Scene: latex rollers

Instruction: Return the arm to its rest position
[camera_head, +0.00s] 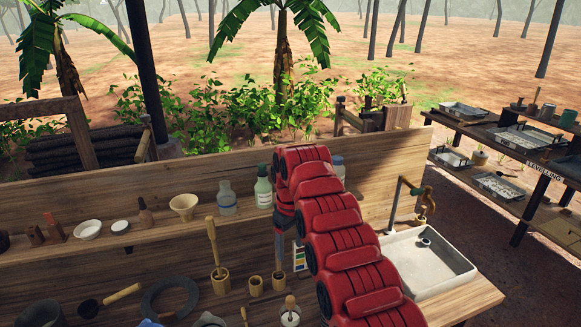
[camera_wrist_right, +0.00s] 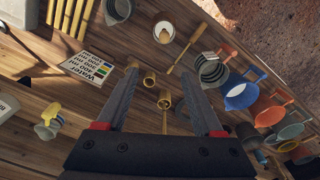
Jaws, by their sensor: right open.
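My right arm (camera_head: 335,225) is red and segmented and reaches in from the bottom right over the wooden bench (camera_head: 480,302). Its gripper hangs below the far end of the arm and is mostly hidden there in the head view. In the right wrist view my right gripper (camera_wrist_right: 157,69) has its two long grey fingers spread apart, with nothing between them but the bench and small bamboo cups (camera_wrist_right: 149,80) below. My left arm and gripper are not in view.
A stone sink (camera_head: 430,262) with a tap is right of my arm. Bottles (camera_head: 227,198) stand on the back shelf near the arm. A tray rack (camera_head: 500,140) is farther right.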

